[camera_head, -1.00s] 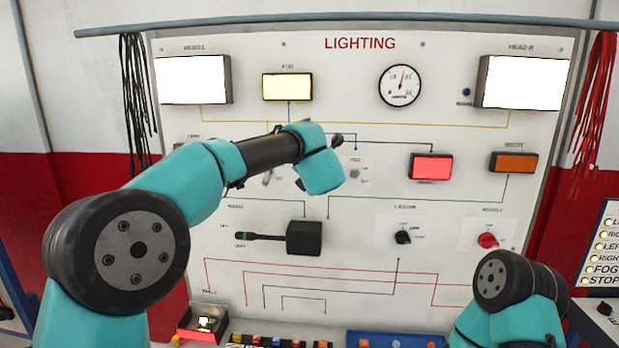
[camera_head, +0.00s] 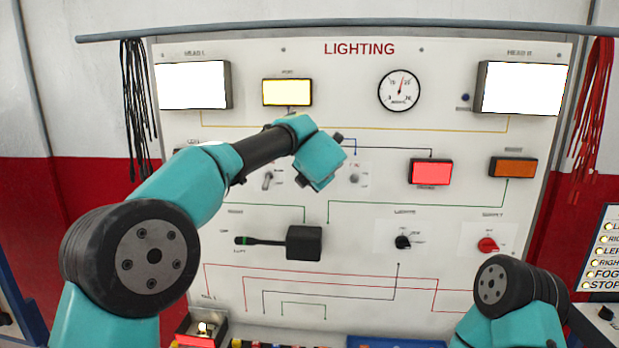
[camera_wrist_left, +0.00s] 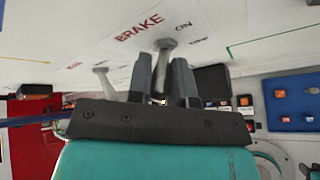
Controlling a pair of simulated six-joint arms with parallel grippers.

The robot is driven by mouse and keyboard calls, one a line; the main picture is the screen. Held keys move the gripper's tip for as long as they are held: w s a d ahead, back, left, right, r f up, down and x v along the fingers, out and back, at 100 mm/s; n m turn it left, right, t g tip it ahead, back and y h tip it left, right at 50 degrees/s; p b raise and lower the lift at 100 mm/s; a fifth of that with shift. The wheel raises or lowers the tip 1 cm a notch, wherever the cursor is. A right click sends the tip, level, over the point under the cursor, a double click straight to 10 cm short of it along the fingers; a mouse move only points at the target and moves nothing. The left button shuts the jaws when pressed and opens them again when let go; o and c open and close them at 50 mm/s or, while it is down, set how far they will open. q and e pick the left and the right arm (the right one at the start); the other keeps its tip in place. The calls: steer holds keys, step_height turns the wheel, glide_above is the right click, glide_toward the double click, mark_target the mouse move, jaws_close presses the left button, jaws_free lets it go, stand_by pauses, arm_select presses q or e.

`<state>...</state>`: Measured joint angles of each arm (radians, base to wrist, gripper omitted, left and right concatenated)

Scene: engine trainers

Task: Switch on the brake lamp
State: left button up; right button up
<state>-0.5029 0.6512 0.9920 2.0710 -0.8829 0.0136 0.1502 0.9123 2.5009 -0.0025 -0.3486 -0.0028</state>
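The grey brake toggle (camera_wrist_left: 167,47) sticks out from the white panel in the left wrist view, with the words BRAKE and ON beside it. My left gripper (camera_wrist_left: 161,68) is at this toggle, its two dark fingers apart on either side of the lever. Contact is not clear. In the head view my left gripper (camera_head: 320,160) is in front of the panel's middle and seems to hide the brake toggle. A bright red lamp (camera_head: 430,171) is to its right; its label is too small to read. My right gripper is out of view.
Other toggles (camera_head: 267,180) (camera_head: 355,177) flank the gripper. A black stalk switch (camera_head: 304,243) is below it. A black knob (camera_head: 403,241) and a red knob (camera_head: 487,244) are lower right. The headlamps (camera_head: 193,84) (camera_head: 522,87) are bright white.

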arm_select(q)
steer(key=o, duration=0.5)
steer(key=shift+c, duration=0.2)
steer(key=shift+s+r, duration=0.1)
steer(key=v, duration=1.7)
steer(key=shift+s+d, duration=0.1)
